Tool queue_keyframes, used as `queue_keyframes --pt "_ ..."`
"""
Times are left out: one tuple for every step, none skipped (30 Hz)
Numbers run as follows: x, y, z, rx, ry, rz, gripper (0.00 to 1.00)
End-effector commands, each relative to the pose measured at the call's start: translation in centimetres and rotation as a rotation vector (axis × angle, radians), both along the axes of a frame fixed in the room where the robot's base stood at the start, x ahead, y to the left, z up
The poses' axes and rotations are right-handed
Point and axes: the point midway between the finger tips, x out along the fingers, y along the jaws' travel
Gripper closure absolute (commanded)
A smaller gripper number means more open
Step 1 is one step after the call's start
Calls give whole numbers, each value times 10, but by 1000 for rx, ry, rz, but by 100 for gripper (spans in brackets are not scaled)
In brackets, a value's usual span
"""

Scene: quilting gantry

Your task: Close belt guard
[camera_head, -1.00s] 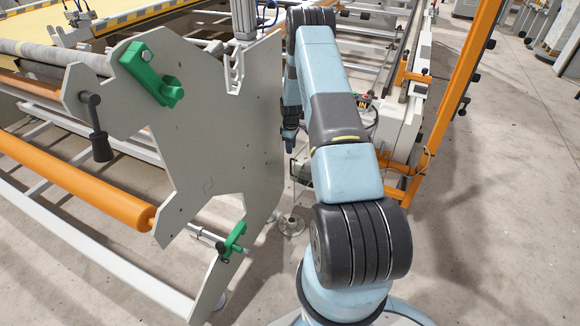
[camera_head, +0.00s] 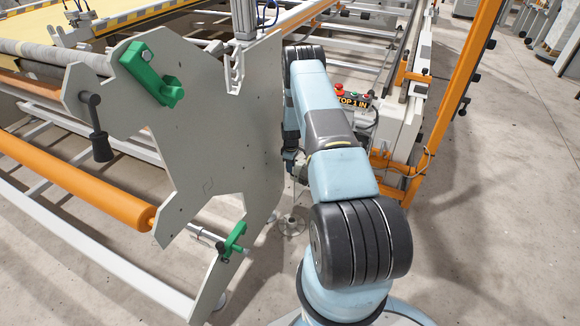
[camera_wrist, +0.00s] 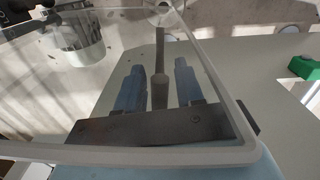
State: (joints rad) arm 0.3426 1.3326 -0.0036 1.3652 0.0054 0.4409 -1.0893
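In the wrist view, a clear panel with a pale rounded rim (camera_wrist: 223,110) fills the left and middle; it looks like the belt guard. A ribbed grey wheel (camera_wrist: 80,42) shows through it at upper left. My gripper (camera_wrist: 158,85) has its two blue fingers apart, seen through or overlapping the panel. A grey rod with a thicker end (camera_wrist: 160,92) shows between the fingers, with gaps on both sides; I cannot tell its depth. In the head view my gripper (camera_head: 291,158) is low beside the grey side plate (camera_head: 205,130), largely hidden by my arm. The guard is not clear there.
The side plate with green blocks (camera_head: 150,75) stands close left of my arm. An orange roller (camera_head: 75,185) lies left. A control box with a red button (camera_head: 352,98) and an orange post (camera_head: 465,75) stand right.

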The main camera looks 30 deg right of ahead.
Motion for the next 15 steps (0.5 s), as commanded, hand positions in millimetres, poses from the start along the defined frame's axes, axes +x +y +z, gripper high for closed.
queue_keyframes --pt "0 0 0 0 0 0 63" --pt "0 0 0 0 0 0 63" --pt "0 0 0 0 0 0 63" --pt "0 0 0 0 0 0 63" --pt "0 0 0 0 0 0 63" --pt "0 0 0 0 0 0 64" --pt "0 0 0 0 0 0 67" --pt "0 0 0 0 0 0 70" --pt "0 0 0 0 0 0 74" --pt "0 0 0 0 0 0 76" --pt "0 0 0 0 0 0 79" --pt "0 0 0 0 0 0 83" --pt "0 0 0 0 0 0 86" --pt "0 0 0 0 0 0 89" --pt "0 0 0 0 0 0 93"
